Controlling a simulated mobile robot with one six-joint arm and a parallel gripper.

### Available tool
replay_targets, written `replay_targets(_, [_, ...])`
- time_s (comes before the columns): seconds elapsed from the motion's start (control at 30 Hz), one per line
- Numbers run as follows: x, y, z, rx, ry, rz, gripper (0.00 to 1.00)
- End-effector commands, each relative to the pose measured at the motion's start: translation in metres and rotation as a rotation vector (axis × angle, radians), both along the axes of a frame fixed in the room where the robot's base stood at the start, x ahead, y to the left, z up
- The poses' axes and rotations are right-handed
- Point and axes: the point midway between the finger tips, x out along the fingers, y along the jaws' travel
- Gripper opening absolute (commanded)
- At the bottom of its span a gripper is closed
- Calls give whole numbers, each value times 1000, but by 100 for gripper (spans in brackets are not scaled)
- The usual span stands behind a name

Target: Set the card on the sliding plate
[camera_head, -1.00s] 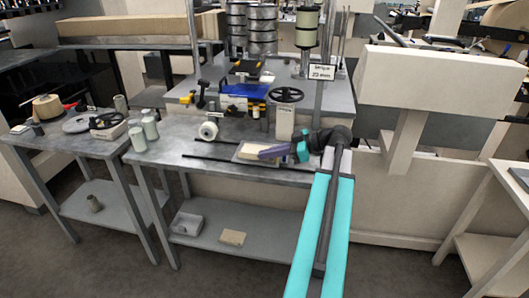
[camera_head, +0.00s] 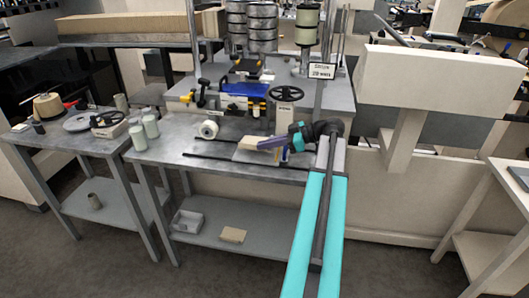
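My gripper (camera_head: 260,145) reaches in from the right over the metal bench, its purple finger part pointing left. A small pale beige piece, which looks like the card (camera_head: 246,143), shows at its tip. Just below lies a flat light plate, which looks like the sliding plate (camera_head: 246,157), between two dark rails (camera_head: 222,163). The gripper covers part of the plate's right side. At this size I cannot tell whether the fingers are shut on the card, or whether the card touches the plate.
A black handwheel (camera_head: 285,92) and a blue device (camera_head: 244,90) stand behind. The lower shelf holds a grey box (camera_head: 187,222) and a beige block (camera_head: 232,235).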

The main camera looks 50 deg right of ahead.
Motion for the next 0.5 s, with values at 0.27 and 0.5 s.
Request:
replay_targets(0.27, [6, -5, -13, 2, 1, 0, 0])
replay_targets(0.5, [6, -5, -33, 1, 1, 1, 0])
